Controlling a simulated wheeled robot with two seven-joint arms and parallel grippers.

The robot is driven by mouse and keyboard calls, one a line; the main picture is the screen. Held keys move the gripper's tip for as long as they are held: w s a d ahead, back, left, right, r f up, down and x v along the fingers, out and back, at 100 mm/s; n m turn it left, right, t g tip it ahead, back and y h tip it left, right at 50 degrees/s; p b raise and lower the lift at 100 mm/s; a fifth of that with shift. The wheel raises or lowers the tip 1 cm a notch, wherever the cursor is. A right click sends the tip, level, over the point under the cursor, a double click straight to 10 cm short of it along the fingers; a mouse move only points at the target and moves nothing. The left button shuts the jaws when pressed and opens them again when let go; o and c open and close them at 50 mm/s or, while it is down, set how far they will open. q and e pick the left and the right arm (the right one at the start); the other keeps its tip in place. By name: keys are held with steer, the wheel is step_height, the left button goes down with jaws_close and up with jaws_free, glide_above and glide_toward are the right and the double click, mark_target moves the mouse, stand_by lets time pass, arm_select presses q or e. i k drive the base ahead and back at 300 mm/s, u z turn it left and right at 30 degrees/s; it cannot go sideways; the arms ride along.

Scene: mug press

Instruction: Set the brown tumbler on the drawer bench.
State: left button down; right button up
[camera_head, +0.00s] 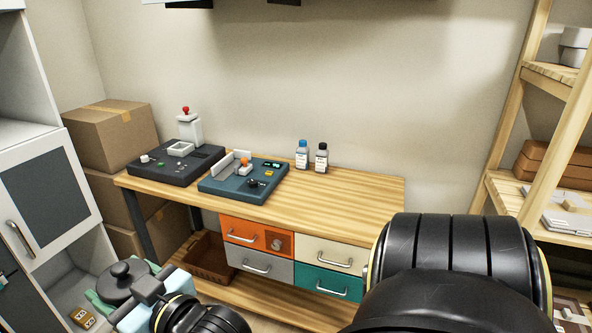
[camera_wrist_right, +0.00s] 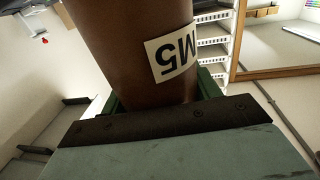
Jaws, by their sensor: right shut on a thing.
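The brown tumbler (camera_wrist_right: 140,50) fills the upper middle of the right wrist view, with a white label reading M5 upside down. In the head view its dark round lid with a knob (camera_head: 124,278) shows at lower left; its body is mostly hidden there. My right gripper (camera_head: 128,284) is shut on it, with green fingers on both sides. It holds the tumbler left of the drawer bench, near the cabinet. The drawer bench (camera_head: 350,190) has a wooden top with orange, cream, grey and teal drawers below. My left gripper is not in view.
A dark device (camera_head: 170,168) and a blue device (camera_head: 225,187) occupy the bench top's left part. Two small bottles, blue-capped (camera_head: 302,155) and black-capped (camera_head: 321,158), stand at the back. The right part of the top is bare. A cabinet (camera_head: 60,185) stands left.

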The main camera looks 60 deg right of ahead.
mark_target(289, 202)
steer(key=z, duration=0.75)
steer(key=i, duration=1.75)
steer(key=z, duration=1.4)
steer(key=i, duration=0.8)
steer(key=z, duration=0.7)
